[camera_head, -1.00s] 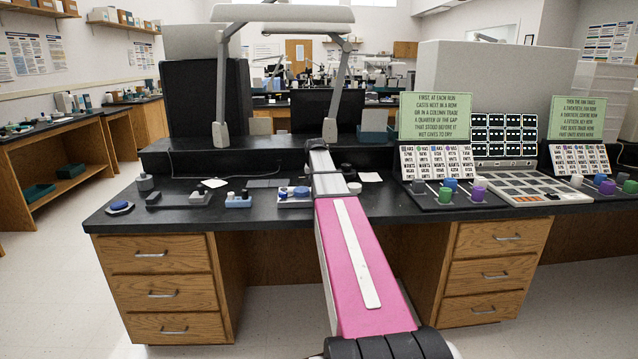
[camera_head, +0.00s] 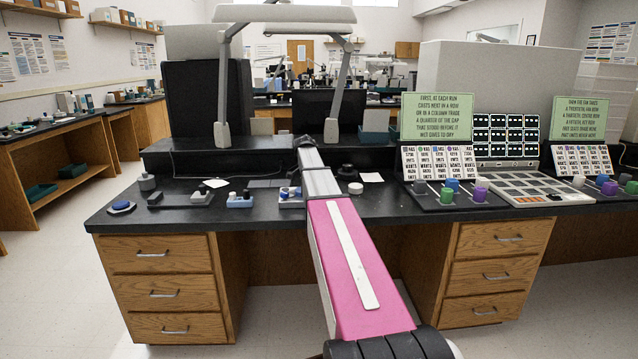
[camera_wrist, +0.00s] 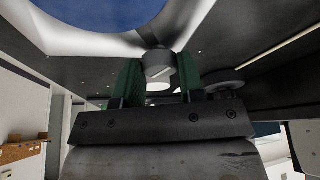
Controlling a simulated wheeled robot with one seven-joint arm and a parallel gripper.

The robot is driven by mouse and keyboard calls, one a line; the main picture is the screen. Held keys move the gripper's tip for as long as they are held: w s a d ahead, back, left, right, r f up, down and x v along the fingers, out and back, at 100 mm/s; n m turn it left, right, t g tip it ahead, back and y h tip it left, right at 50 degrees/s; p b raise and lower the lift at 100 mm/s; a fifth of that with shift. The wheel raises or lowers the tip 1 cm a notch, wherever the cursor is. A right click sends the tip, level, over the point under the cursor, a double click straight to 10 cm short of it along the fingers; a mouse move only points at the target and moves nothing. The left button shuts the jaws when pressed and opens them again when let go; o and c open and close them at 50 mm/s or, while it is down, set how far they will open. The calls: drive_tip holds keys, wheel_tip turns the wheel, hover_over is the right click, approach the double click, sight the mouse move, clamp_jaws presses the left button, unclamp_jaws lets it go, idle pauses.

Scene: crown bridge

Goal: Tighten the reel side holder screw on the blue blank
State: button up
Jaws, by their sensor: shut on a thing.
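In the wrist view, my gripper (camera_wrist: 160,74) has two green fingers closed around a small grey round knob (camera_wrist: 157,62), which looks like a holder screw. A second pale round part (camera_wrist: 158,87) shows between the fingers. A large blue disc (camera_wrist: 100,12), apparently the blue blank, sits in a pale rounded surround just beyond the knob, cut off by the picture's top edge. In the head view, small blue-and-pale pieces (camera_head: 290,195) stand on the bench just left of my arm. My fingertips are not distinguishable there.
The dark bench (camera_head: 225,220) also carries another blue-topped holder (camera_head: 240,200), a blue disc (camera_head: 121,207) and a dark knob (camera_head: 347,172) right of my arm. A lamp frame (camera_head: 221,100) stands behind.

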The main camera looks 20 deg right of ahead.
drive_tip(key=shift+w+m+g, duration=0.15)
drive_tip(key=shift+m+g, duration=0.55)
drive_tip(key=shift+m, duration=1)
drive_tip(key=o, duration=0.9)
drive_tip(key=v, duration=1)
drive_tip(key=shift+r, duration=0.35)
